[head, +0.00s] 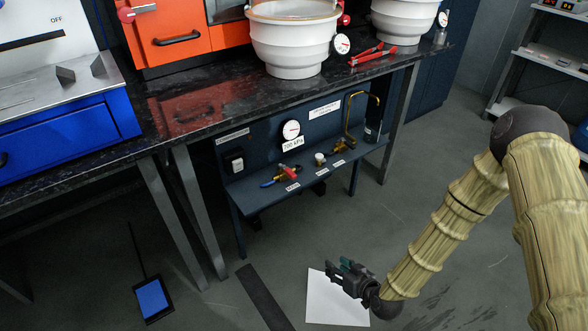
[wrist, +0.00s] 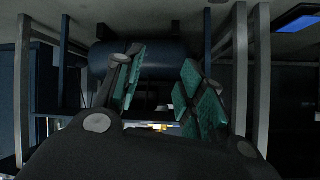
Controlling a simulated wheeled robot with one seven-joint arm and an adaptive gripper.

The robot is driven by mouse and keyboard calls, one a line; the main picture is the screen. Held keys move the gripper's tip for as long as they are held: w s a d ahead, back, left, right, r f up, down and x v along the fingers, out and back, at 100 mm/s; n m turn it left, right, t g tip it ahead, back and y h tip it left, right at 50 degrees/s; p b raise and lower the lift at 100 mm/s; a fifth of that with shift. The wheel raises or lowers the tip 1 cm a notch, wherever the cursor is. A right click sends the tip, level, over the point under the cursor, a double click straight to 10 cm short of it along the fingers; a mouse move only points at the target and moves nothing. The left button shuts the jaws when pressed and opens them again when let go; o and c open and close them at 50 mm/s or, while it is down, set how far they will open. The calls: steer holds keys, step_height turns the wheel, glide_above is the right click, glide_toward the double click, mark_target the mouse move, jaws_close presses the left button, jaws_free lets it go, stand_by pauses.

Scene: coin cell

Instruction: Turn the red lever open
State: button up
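The red lever (head: 290,173) sits on a small valve on the low dark-blue bench under the counter, in the head view. A blue part (head: 267,184) lies at its left, and a small label is below it. My gripper (head: 336,273) is low over the floor, in front of and below the bench, well apart from the lever. In the wrist view my gripper (wrist: 158,88) has its two teal-padded fingers spread with a gap between them, and nothing is held. I cannot make out the red lever in the wrist view.
The bench (head: 250,203) also carries a gauge (head: 291,130), a brass fitting (head: 341,147) and a bent brass pipe (head: 350,110). The dark counter (head: 200,120) overhangs it, with metal legs (head: 200,220) at the left. A white sheet (head: 325,308) lies on the floor below my gripper.

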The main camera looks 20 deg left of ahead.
mark_target(295, 178)
steer(key=w+a+r+n+t+y+p, duration=0.1)
steer(key=w+a+r+n+t+y, duration=0.15)
steer(key=w+a+r, duration=0.45)
steer(key=w+a+r+n+t+y+p, duration=0.1)
steer(key=w+a+r+n+y+p, duration=0.25)
steer(key=r, duration=0.55)
steer(key=shift+m, duration=0.9)
steer(key=b+x, duration=0.3)
steer(key=x, duration=0.9)
steer(key=shift+w+d+r, duration=0.1)
steer(key=shift+w+r, duration=0.1)
jaws_close()
